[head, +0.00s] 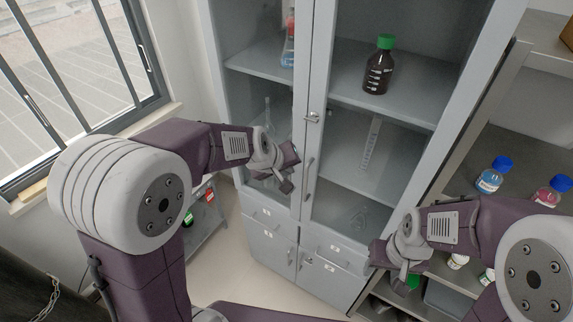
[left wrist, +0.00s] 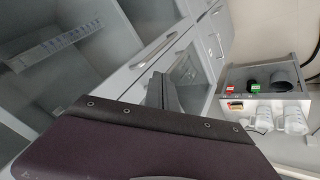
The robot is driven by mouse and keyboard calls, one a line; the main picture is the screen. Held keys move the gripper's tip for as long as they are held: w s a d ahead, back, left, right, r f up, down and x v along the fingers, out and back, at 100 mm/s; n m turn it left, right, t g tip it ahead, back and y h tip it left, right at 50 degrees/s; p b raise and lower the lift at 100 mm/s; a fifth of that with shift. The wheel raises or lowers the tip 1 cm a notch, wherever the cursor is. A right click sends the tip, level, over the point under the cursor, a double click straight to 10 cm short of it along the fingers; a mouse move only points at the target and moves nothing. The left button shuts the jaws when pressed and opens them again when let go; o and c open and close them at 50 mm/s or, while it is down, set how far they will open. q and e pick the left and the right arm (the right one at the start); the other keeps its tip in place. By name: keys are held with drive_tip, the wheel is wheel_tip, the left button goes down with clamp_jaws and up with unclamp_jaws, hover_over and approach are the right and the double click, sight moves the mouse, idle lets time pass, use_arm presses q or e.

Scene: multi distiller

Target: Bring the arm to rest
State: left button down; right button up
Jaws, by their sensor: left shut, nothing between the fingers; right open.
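My left arm comes in from the left in the head view, and its gripper (head: 286,172) is in front of the cabinet's left glass door. The left gripper is shut with nothing in it; a dark part of it shows in the left wrist view (left wrist: 168,92).
A grey glass-door cabinet (head: 318,150) stands close ahead. Inside is a dark bottle with a green cap (head: 378,72).

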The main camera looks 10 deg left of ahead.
use_arm(q)
drive_tip(key=shift+d+v, duration=0.5)
drive_tip(key=shift+v, duration=1.85)
drive_tip(key=s+a+f+g+y+b, duration=0.1)
drive_tip(key=s+a+f+b, duration=0.15)
drive_tip(key=f+b, duration=0.5)
drive_tip(key=s+a+f+g+b, duration=0.1)
drive_tip(key=s+a+f+b, duration=0.3)
drive_tip(key=f, duration=0.7)
drive_tip(key=s+a+f+m+g+y+b, duration=0.1)
drive_tip(key=s+a+f+m+g+b, duration=0.1)
drive_tip(key=s+f, duration=0.8)
drive_tip(key=m+g+b, duration=0.1)
drive_tip(key=m, duration=0.1)
drive_tip(key=shift+s+a+f+m+g, duration=0.2)
drive_tip(key=shift+a+m+g, duration=0.2)
use_arm(e)
wheel_tip(320, 180, down, 14)
drive_tip(key=shift+f, duration=0.2)
drive_tip(key=shift+w, duration=0.1)
